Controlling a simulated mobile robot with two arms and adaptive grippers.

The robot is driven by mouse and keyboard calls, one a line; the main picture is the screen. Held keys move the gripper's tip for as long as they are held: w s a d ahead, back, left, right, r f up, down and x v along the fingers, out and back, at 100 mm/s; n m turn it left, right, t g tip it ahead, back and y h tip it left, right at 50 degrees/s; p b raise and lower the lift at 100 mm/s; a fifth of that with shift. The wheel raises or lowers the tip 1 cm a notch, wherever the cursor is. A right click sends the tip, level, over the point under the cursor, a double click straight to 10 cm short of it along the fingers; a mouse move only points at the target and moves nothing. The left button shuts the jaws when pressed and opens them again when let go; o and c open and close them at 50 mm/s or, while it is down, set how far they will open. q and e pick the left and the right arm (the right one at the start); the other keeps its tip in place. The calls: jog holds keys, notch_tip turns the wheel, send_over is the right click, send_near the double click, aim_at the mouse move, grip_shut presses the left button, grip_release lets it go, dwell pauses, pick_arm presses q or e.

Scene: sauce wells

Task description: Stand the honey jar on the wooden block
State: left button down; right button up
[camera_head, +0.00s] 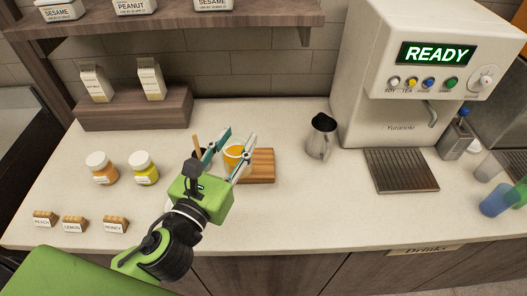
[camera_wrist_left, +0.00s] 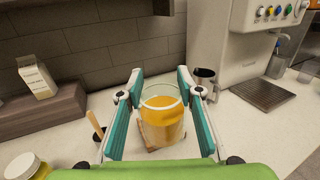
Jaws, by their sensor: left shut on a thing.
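My left gripper (camera_head: 239,137) is shut on the honey jar (camera_head: 235,155), an open glass with amber content. In the left wrist view the jar (camera_wrist_left: 162,122) stands upright between the two teal finger pads. The wooden block (camera_head: 262,168) lies on the counter, with the jar over its left part in the head view. In the left wrist view a bit of the block (camera_wrist_left: 152,149) shows under the jar. I cannot tell whether the jar's base touches it. My right gripper is not in view.
Two white-lidded jars, one orange (camera_head: 104,171) and one yellow (camera_head: 145,171), stand at the left behind small name signs (camera_head: 75,223). A steel pitcher (camera_head: 320,140) and the drinks machine (camera_head: 400,120) stand to the right. A wooden stick (camera_head: 197,147) shows behind my gripper. The front middle counter is clear.

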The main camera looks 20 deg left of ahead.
aim_at(237, 143)
pick_arm(q)
jog(key=w+b, duration=0.1)
jog(key=w+f+b, duration=0.2)
jog(key=w+b, duration=0.1)
jog(key=shift+w+a+f, duration=0.1)
jog(key=shift+a+f, duration=0.05)
jog(key=w+f, duration=0.6)
jog(key=f, duration=0.1)
jog(key=w+f, duration=0.3)
jog(key=shift+f+p, duration=0.15)
jog(key=shift+p, duration=0.2)
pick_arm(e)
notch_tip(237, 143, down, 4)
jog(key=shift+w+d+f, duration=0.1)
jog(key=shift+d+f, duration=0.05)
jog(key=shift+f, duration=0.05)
pick_arm(q)
jog(key=shift+f, duration=0.2)
jog(key=c, duration=1.4)
grip_release()
jog(key=shift+c, duration=0.2)
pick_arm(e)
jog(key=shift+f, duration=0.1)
